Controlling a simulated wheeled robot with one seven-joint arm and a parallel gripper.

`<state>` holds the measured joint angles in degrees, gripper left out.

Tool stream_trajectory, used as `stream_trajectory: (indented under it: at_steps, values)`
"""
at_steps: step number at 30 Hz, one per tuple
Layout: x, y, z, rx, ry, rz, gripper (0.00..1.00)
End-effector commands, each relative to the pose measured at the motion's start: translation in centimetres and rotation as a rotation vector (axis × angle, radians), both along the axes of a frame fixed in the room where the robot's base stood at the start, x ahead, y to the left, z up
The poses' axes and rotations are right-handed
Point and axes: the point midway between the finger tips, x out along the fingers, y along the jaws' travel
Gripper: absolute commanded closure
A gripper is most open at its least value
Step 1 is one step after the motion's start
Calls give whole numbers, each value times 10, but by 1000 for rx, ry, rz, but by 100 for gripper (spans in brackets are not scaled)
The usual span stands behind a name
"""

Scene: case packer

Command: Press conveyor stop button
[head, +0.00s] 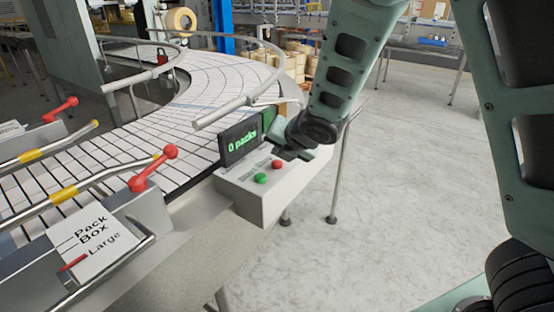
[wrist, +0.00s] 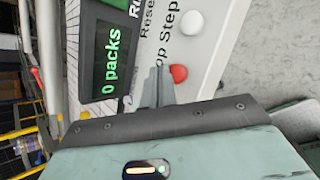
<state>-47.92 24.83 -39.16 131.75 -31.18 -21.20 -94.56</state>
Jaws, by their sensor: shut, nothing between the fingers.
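The control box (head: 255,197) stands at the conveyor's edge, with a red button (head: 277,165) and a green button (head: 261,177) on its sloped top. A small display (head: 240,142) reading "0 packs" stands behind them. In the wrist view the red button (wrist: 179,73) lies just right of my fingertips, below a white button (wrist: 190,23); the printed labels there are partly cut off. My gripper (wrist: 160,72) is shut and empty, its fingers pointing at the panel close beside the red button. I cannot tell whether it touches the panel. In the head view my gripper (head: 287,152) is just above the red button.
The curved white conveyor (head: 200,110) runs behind the box, with metal guide rails (head: 240,100) close to my arm. Red-knobbed rail clamps (head: 155,168) and a "Pack Box Large" plate (head: 95,245) are at the left. The floor at the right (head: 410,170) is clear.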

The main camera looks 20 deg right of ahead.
Motion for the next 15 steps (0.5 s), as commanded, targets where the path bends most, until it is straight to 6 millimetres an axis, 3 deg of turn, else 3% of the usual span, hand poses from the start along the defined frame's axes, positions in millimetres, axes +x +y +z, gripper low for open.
stream_trajectory:
  at_steps: [8,15]
  values:
    - [0,0,1,1,-1,1,100]
    - [0,0,20,1,-2,1,100]
